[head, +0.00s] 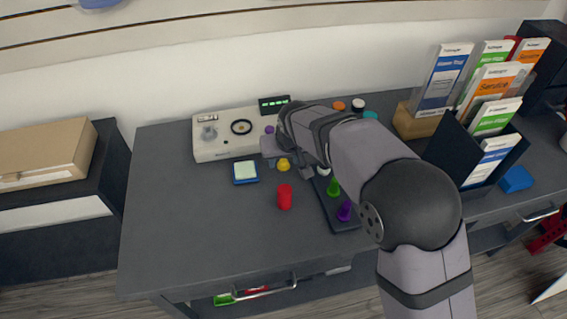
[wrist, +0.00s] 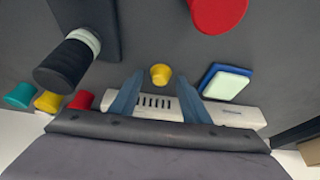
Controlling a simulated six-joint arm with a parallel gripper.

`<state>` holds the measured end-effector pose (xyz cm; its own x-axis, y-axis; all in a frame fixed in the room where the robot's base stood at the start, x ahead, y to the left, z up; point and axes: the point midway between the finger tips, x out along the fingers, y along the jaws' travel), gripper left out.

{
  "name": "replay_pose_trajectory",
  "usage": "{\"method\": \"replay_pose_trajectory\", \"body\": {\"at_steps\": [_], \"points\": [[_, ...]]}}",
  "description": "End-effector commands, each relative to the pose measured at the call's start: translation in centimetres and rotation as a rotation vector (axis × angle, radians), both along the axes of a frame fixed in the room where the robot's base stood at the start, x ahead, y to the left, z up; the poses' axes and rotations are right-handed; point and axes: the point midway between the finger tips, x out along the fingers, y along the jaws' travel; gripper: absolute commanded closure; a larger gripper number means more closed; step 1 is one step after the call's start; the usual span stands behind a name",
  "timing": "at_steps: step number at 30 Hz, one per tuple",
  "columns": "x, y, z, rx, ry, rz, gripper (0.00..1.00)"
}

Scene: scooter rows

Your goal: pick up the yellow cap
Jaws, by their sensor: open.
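The small yellow cap (head: 283,165) is on the dark grey desk, in front of the pale device. In the wrist view the yellow cap (wrist: 160,75) shows between the tips of my two blue-grey fingers, with a gap on each side. My gripper (head: 287,162) is open and empty over the cap's place; its open fingers also show in the wrist view (wrist: 159,78). I cannot tell the height of the fingertips above the desk.
A red cylinder (head: 284,197) stands in front of the cap, and a blue pad with a pale top (head: 245,172) lies to its left. The pale device (head: 215,153) is behind. A dark board with a green piece (head: 333,188) and a purple piece (head: 345,211) is right. The desk's left is clear.

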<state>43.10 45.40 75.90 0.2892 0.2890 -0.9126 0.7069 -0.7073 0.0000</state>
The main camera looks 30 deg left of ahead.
Motion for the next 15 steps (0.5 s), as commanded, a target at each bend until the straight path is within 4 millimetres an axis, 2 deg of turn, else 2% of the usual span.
{"method": "replay_pose_trajectory", "body": {"at_steps": [3, 8, 15], "points": [[0.0, 0.0, 0.02, 0.0, 0.0, 0.0, 0.6], [-0.03, -0.01, 0.01, 0.0, 0.0, 0.0, 0.97], [-0.08, -0.02, -0.08, -0.002, 0.002, 0.0, 0.98]]}}
